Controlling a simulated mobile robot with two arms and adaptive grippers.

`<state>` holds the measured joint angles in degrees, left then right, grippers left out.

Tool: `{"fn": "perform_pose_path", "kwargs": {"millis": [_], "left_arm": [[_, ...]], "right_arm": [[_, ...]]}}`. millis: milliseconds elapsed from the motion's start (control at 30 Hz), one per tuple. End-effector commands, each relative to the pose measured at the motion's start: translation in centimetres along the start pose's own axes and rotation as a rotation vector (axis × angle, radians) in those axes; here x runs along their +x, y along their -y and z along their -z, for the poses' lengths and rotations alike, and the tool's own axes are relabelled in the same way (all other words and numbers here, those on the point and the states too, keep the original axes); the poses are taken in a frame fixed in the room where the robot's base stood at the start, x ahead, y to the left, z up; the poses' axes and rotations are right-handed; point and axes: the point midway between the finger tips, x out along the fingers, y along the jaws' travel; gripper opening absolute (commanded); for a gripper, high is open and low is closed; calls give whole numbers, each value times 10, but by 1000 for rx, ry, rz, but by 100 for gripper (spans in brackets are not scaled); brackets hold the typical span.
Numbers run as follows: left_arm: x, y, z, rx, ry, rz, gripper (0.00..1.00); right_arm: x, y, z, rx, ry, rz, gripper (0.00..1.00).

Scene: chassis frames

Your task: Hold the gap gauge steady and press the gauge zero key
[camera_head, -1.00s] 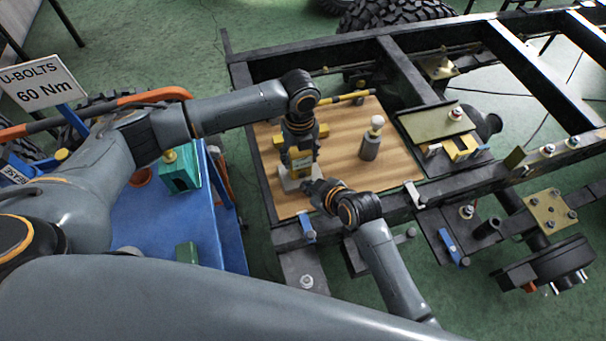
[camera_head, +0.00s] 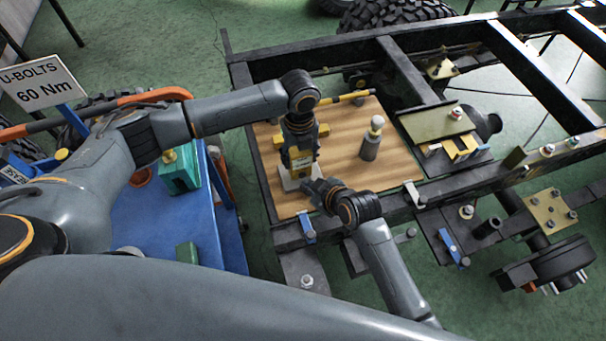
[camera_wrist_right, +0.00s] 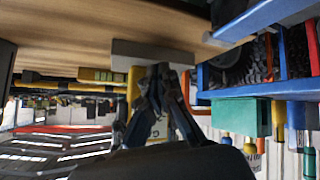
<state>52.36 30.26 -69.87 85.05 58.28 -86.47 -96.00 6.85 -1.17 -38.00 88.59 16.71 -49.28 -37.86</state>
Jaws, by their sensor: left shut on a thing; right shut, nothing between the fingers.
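The gap gauge (camera_head: 301,165) is a small yellow upright body over a pale grey block (camera_head: 288,182) on the wooden board. My left gripper (camera_head: 300,152) comes down from above and is shut on the gauge. My right gripper (camera_head: 310,186) is shut and empty, low beside the gauge's near right side. In the right wrist view my right fingertips (camera_wrist_right: 161,70) are together in front of the pale block (camera_wrist_right: 150,56), with the yellow gauge (camera_wrist_right: 133,92) partly behind them. The zero key is too small or hidden, and I cannot tell whether the fingertips touch the gauge.
The wooden board (camera_head: 340,178) lies on the black chassis frame (camera_head: 300,52). A grey cylinder with a pale knob (camera_head: 371,145) stands on the board right of the gauge. A blue cart (camera_head: 190,222) with a teal block (camera_head: 181,178) is at the left.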

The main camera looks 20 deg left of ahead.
Motion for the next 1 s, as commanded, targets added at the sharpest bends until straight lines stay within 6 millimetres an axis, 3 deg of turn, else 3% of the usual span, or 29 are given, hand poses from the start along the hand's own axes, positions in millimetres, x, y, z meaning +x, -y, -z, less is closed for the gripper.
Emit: {"fn": "perform_pose_path", "kwargs": {"millis": [1000], "left_arm": [[0, 0, 0, 0, 0, 0, 17]], "right_arm": [[8, -6, 7, -1, -2, 0, 0]]}}
